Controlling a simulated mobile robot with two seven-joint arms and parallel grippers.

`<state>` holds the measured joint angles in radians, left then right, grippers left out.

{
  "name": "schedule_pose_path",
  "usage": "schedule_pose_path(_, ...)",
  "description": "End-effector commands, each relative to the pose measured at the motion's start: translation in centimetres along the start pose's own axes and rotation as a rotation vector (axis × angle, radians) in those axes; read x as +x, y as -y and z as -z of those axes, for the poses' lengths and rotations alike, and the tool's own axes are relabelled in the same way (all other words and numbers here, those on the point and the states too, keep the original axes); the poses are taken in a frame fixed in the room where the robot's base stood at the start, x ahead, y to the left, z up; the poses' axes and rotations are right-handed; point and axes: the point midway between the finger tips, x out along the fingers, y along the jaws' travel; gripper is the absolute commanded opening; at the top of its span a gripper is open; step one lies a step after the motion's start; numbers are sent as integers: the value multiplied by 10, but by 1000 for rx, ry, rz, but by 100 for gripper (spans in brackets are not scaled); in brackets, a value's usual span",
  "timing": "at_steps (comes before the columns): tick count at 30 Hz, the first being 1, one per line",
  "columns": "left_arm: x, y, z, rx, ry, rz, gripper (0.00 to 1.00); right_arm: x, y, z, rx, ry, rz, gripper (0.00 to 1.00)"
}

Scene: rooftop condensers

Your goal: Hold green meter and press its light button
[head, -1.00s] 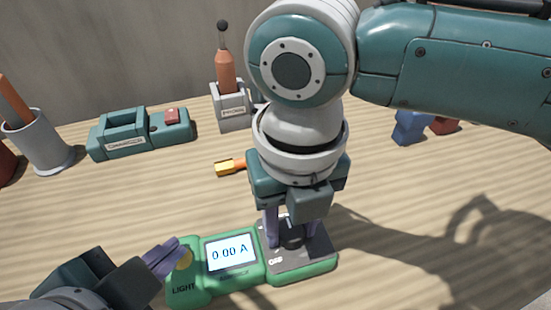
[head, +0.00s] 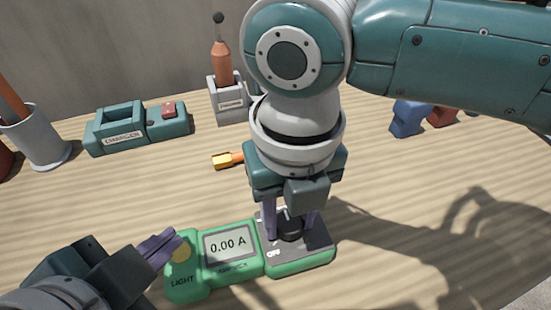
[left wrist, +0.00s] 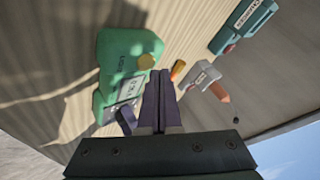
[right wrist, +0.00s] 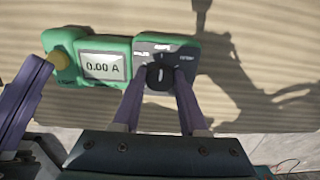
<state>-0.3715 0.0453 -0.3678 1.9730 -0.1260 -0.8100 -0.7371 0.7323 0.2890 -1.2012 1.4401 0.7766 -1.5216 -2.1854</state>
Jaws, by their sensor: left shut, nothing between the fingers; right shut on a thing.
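The green meter (head: 215,283) lies on the table in the head view, its screen (head: 229,245) reading 0.00 A on grey. Its round yellow button (head: 181,253) sits at the left end, above the word LIGHT. My right gripper (head: 291,230) points down at the meter's dark right end and is shut on the black dial knob (right wrist: 159,77). My left gripper (head: 173,243) is shut and empty, its purple fingertips right at the yellow button, partly covering it. The button also shows just beyond those fingertips in the left wrist view (left wrist: 146,61). I cannot tell whether they touch.
A teal charger (head: 118,135) with a red block, a grey holder (head: 228,104) with an orange-handled tool, and a grey cup (head: 37,140) stand behind. A small yellow-and-orange item (head: 224,160) lies behind the meter. Blue (head: 407,118) and red (head: 441,115) objects sit back right. The right front is clear.

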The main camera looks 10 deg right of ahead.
Motion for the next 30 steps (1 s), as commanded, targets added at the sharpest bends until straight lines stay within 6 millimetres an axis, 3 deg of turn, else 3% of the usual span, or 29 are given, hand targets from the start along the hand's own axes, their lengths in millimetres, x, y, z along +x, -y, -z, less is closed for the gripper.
schedule_pose_path(5,-2,2,2,0,0,1,0,0,0,0,0,1,-1,0)
schedule_pose_path(21,-40,30,29,0,-1,1,0,0,0,0,0,1,-1,0)
schedule_pose_path(29,-42,30,30,0,0,0,0,0,0,0,0,1,-1,0)
schedule_pose_path(30,-42,30,30,0,0,0,0,0,0,0,0,1,-1,43)
